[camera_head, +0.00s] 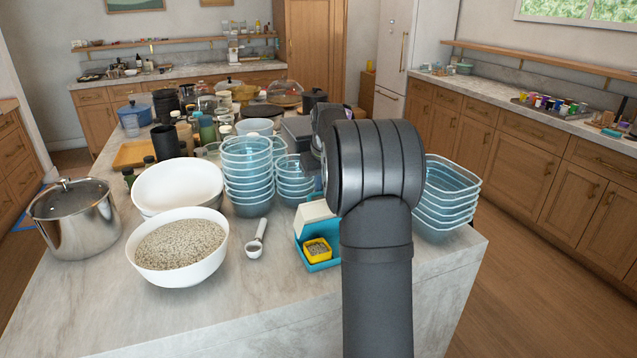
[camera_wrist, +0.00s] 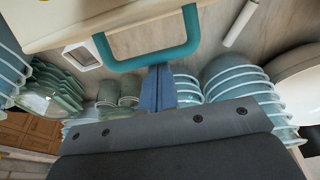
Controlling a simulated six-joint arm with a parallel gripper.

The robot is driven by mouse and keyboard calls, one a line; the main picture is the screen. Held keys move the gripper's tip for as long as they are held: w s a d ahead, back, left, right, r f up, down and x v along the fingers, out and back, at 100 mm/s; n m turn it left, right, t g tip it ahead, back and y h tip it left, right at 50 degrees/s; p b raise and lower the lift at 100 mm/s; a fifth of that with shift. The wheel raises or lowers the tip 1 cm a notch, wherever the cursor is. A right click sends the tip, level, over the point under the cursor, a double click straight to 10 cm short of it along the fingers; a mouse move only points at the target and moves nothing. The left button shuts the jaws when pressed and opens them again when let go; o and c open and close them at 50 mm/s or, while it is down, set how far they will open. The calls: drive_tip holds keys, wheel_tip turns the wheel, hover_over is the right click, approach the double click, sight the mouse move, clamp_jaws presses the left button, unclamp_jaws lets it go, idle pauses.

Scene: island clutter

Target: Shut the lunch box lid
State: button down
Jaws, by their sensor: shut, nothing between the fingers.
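The lunch box (camera_head: 323,266) is on the island counter, left of my arm in the head view. It has a teal base with a small yellow container (camera_head: 318,250) of grainy food inside. Its cream lid (camera_head: 316,220) is raised and tilted up at the back, so the box is open. In the wrist view the cream lid (camera_wrist: 100,18) fills the upper left, with a teal loop (camera_wrist: 150,62) at its edge. My gripper (camera_wrist: 157,88) is shut and empty, its blue fingers close to that loop; I cannot tell whether they touch. My arm hides part of the box's right side.
Stacked glass bowls (camera_head: 249,175) stand behind the box, with more stacked containers (camera_head: 443,200) right of my arm. A white scoop (camera_head: 257,240) and a white bowl of grain (camera_head: 180,275) lie to the left. The front counter is clear.

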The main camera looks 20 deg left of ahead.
drive_tip(key=shift+d, duration=0.1)
drive_tip(key=shift+s+d, duration=0.2)
